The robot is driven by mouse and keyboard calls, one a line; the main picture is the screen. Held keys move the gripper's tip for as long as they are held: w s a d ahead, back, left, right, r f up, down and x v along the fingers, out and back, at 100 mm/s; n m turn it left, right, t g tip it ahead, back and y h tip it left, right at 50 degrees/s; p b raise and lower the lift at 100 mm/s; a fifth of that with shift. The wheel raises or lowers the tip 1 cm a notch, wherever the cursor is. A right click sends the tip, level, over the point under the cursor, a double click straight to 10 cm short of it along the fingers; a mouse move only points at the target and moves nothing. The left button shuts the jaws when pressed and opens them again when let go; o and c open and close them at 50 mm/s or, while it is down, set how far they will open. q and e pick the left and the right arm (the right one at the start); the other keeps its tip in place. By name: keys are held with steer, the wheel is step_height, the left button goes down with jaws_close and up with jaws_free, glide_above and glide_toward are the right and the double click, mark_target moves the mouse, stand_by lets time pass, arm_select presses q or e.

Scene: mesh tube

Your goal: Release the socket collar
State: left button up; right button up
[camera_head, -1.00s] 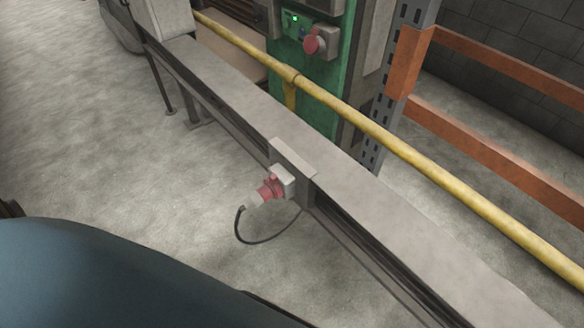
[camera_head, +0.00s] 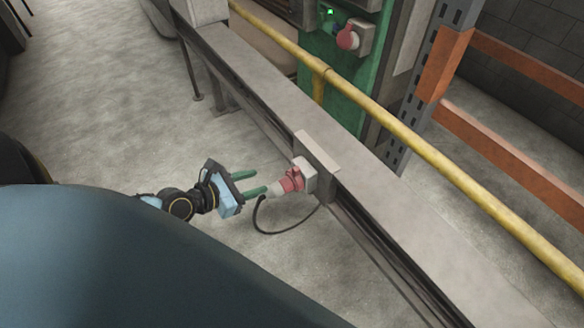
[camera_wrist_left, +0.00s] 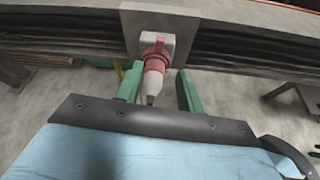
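The red socket collar (camera_head: 291,180) sits on a light grey socket box (camera_head: 309,173) on the side of the long metal beam. A pale plug body (camera_head: 274,191) points out of the collar, with a black cable (camera_head: 259,222) looping below. In the left wrist view the red collar (camera_wrist_left: 157,54) and plug (camera_wrist_left: 152,82) are straight ahead. My left gripper (camera_head: 259,182) has two green fingers spread apart. They reach toward the plug, one on each side of it in the wrist view (camera_wrist_left: 158,90), with visible gaps. The right gripper is not in view.
The metal beam (camera_head: 262,98) runs diagonally across the scene. A yellow rail (camera_head: 400,148) runs behind it. A green cabinet with another red connector (camera_head: 347,39) and an orange rack (camera_head: 500,146) stand beyond. Concrete floor (camera_head: 110,120) is clear on the left.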

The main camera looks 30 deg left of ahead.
arm_select(q)
steer(key=b, duration=0.2)
glide_toward(293, 170)
steer(key=x, duration=0.4)
steer(key=shift+f, duration=0.1)
steer(key=b+x, duration=0.1)
steer(key=x, duration=0.3)
steer(key=shift+w+d+f, duration=0.15)
steer(key=shift+w+d+f+b, duration=0.1)
steer(key=shift+w+d+b, duration=0.1)
steer(key=shift+w+b, duration=0.25)
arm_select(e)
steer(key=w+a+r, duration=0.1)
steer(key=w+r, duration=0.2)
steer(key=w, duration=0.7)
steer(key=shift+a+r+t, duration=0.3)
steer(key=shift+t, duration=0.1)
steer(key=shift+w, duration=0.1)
arm_select(q)
steer(key=shift+a, duration=0.1)
jaws_close()
